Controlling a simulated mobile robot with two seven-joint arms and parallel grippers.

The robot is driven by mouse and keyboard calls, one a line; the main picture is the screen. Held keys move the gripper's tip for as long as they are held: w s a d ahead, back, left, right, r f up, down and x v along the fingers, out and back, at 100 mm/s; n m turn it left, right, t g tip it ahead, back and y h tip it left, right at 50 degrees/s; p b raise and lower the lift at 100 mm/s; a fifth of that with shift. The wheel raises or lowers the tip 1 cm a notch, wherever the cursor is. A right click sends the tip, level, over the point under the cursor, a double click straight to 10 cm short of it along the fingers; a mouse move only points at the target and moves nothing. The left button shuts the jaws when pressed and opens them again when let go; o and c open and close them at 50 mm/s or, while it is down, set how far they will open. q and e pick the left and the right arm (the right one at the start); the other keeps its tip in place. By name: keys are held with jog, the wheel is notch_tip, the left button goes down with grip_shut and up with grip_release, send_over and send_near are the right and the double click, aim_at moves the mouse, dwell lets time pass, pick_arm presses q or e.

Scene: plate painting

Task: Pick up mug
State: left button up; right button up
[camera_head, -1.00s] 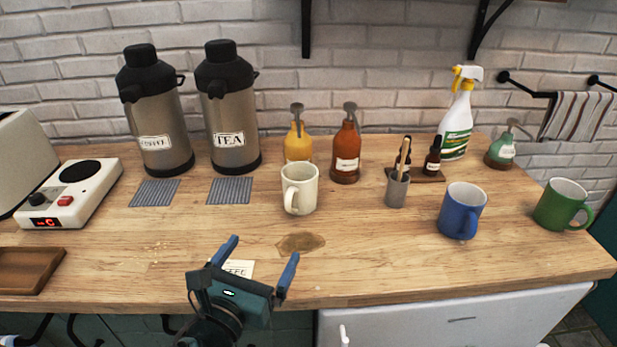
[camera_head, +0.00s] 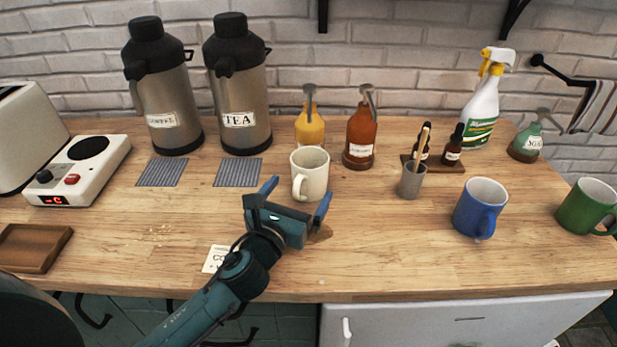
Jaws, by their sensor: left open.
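A white mug (camera_head: 311,173) stands upright on the wooden counter, its handle towards me. A blue mug (camera_head: 480,208) and a green mug (camera_head: 586,206) stand upright on the right. My left gripper (camera_head: 297,193) is open, its two blue fingers pointing at the white mug. My right gripper is not in view.
Coffee (camera_head: 167,100) and tea (camera_head: 240,95) flasks stand at the back left. Yellow (camera_head: 309,128) and orange (camera_head: 360,135) pump bottles stand behind the white mug. A grey cup (camera_head: 412,182) with a stick is to its right.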

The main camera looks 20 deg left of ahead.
aim_at(302, 183)
pick_arm(q)
jog(key=w, duration=0.4)
jog(key=shift+w+d, duration=0.1)
jog(key=shift+w, duration=0.1)
jog(key=shift+c, duration=0.2)
jog(key=c, duration=1.4)
jog(key=shift+r, duration=0.1)
jog(key=shift+r+p, duration=0.65)
jog(key=shift+r, duration=1)
jog(key=s, duration=0.5)
jog(key=s+a+b, duration=0.1)
jog(key=s, duration=0.4)
jog(key=s+a+b, duration=0.1)
jog(key=s, duration=0.5)
jog(key=shift+s+b, duration=0.4)
jog(key=shift+s, duration=0.55)
